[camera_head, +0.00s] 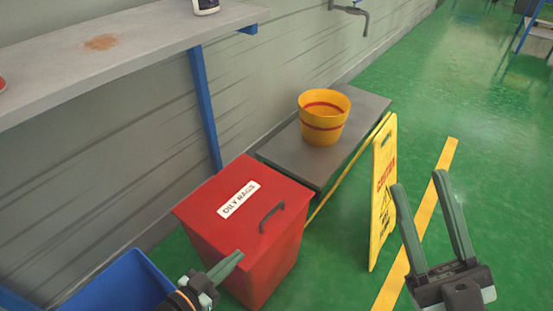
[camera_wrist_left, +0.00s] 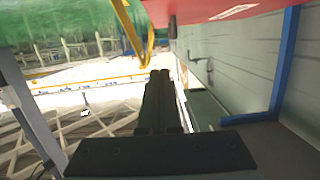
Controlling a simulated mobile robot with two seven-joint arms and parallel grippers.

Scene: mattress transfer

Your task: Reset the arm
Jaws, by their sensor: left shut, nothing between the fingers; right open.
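My left gripper (camera_head: 238,256) is shut and empty. In the head view it is low in the picture, in front of the red bin labelled "OILY RAGS" (camera_head: 285,245), overlapping the bin's lower left front; I cannot tell whether they touch. In the left wrist view the gripper's dark fingers (camera_wrist_left: 160,75) are together with nothing between them. My right gripper (camera_head: 418,182) is open and empty at the lower right, over the green floor and to the right of the yellow caution sign (camera_head: 384,190).
A blue container (camera_head: 120,285) stands at the lower left. A yellow bucket with red bands (camera_head: 323,128) stands on a low dark bench (camera_head: 275,153) against the grey wall. A shelf (camera_head: 130,40) with a blue bracket is upper left. Green floor (camera_head: 450,90) is open at right.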

